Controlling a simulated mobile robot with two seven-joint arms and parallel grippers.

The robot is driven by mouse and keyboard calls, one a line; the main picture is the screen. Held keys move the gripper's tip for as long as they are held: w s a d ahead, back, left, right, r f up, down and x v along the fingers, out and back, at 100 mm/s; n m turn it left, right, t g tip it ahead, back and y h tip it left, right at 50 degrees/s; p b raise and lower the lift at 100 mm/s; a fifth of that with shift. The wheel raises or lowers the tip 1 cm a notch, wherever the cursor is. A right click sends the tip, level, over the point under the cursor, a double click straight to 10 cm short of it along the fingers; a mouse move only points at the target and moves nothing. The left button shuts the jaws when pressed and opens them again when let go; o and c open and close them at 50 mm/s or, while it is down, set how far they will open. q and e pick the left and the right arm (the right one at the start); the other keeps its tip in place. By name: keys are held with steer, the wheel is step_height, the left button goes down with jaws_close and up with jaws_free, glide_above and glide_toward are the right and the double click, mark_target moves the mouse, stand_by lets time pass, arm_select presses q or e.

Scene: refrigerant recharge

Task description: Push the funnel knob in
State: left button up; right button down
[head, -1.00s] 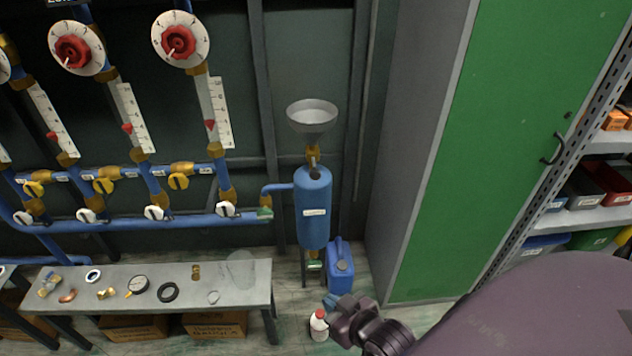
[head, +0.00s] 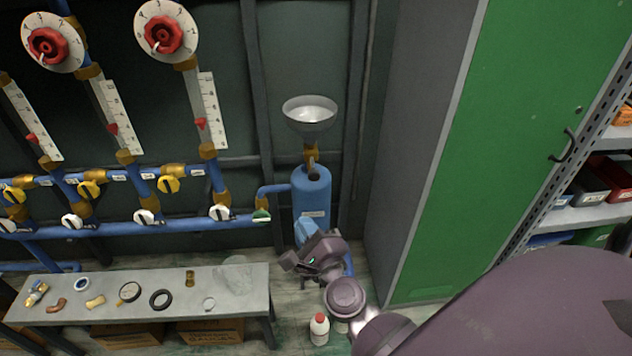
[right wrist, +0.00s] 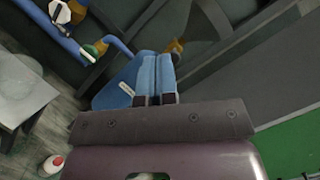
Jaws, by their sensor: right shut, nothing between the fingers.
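The grey funnel (head: 310,116) sits at the top of the blue tank (head: 311,192) on a brass fitting (head: 311,153). A small dark knob (head: 314,176) shows just below that fitting, at the tank's top. My right gripper (head: 304,232) is shut and empty, in front of the tank's lower part and below the knob. In the right wrist view its two blue fingers (right wrist: 155,75) lie together in front of the tank (right wrist: 118,88); the brass fitting (right wrist: 175,46) shows just past the fingertips. My left gripper is not in view.
A grey bench (head: 230,314) with several small parts stands at left. Pipes with valves (head: 221,213) run left of the tank. A green cabinet door (head: 500,150) is at right.

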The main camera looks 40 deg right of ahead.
mark_target(316, 177)
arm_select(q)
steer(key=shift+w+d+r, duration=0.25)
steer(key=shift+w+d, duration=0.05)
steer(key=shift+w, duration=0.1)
arm_select(e)
steer(key=d+f+m+g+h, duration=0.1)
steer(key=m, duration=0.4)
steer(key=d+m+g+h, duration=0.1)
steer(key=d+m+h, duration=0.1)
steer(key=m, duration=0.3)
steer(key=d+f+m+g+h, duration=0.1)
steer(key=d+m, duration=0.1)
steer(key=m, duration=0.3)
steer(key=shift+s+d+f+h, duration=0.1)
steer(key=shift+s+f+h, duration=0.2)
steer(key=shift+s+f, duration=0.1)
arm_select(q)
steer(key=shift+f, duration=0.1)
arm_select(e)
steer(key=x, duration=1.2)
steer(key=shift+w+d+f, duration=0.2)
steer(key=shift+w+f, duration=0.05)
steer(key=shift+w, duration=0.1)
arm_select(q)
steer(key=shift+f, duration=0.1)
arm_select(e)
steer(key=shift+w+d, duration=0.3)
steer(key=shift+w, duration=0.25)
